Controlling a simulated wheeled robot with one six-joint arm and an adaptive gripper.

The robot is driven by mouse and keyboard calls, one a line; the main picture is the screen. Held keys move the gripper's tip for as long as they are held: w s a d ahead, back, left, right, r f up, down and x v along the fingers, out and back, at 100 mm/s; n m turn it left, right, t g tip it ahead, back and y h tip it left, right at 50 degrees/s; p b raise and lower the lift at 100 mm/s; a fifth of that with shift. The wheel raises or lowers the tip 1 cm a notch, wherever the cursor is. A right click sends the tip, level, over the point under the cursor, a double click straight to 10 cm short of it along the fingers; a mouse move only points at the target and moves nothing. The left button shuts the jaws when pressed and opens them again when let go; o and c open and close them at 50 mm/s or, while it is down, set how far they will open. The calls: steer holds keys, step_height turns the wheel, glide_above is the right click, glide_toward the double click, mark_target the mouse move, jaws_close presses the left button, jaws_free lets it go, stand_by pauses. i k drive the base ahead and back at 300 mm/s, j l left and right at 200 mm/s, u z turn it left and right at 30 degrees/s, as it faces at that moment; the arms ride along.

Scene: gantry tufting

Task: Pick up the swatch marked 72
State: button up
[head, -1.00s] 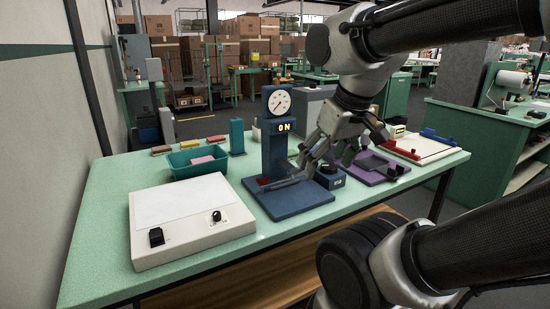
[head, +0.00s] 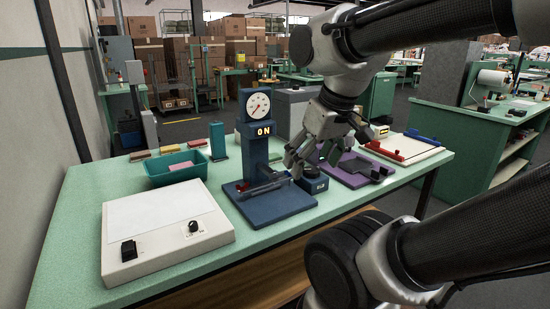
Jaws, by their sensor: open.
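No number 72 is readable in this view. A pink swatch (head: 181,166) lies inside the teal bin (head: 160,182) on the left part of the table. My gripper (head: 297,168) is open, pointing down beside the blue gauge stand, above the small dark-blue knob box, and appears empty. It partly hides the purple plate.
The blue gauge stand (head: 257,142) reads "ON". A white light panel (head: 165,232) fills the table's front left. A teal upright block (head: 218,141) stands behind the bin. The knob box (head: 314,181), purple plate (head: 352,178) and clamped white board (head: 408,148) occupy the right side.

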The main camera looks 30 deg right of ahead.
mark_target(274, 157)
steer(key=i+l, duration=0.1)
steer(key=l, duration=0.3)
steer(key=i+l, duration=0.1)
steer(key=l, duration=0.3)
steer(key=i+l, duration=0.1)
steer(key=l, duration=0.3)
steer(key=i+l, duration=0.1)
steer(key=l, duration=0.3)
